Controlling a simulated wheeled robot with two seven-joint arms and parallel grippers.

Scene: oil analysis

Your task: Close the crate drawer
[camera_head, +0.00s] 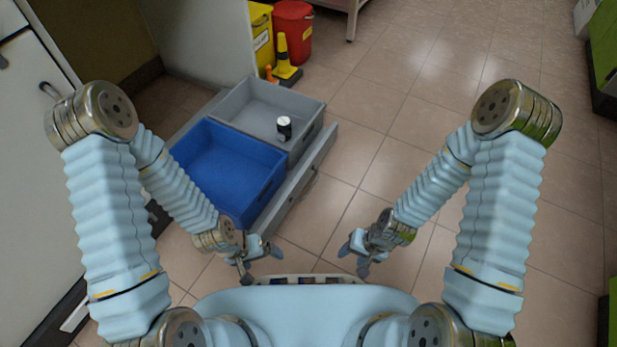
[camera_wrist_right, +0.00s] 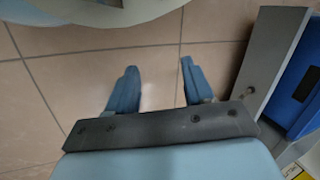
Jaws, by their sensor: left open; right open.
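The crate drawer (camera_head: 310,160) is pulled out from the cabinet on the left, low over the floor. It carries a blue crate (camera_head: 225,165) and a grey crate (camera_head: 262,100), and its front panel faces right. My left gripper (camera_head: 260,260) is open and empty, just below the near end of the drawer front, apart from it. My right gripper (camera_head: 358,252) is open and empty over the floor, to the right of the drawer. In the right wrist view its two fingers (camera_wrist_right: 155,85) are spread over bare tiles, and the drawer front (camera_wrist_right: 272,60) shows at the right.
A small black and white container (camera_head: 284,128) stands in the grey crate. A red bin (camera_head: 293,35), a yellow bin (camera_head: 262,40) and a yellow cone (camera_head: 284,60) stand behind. The tiled floor (camera_head: 400,120) right of the drawer is clear.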

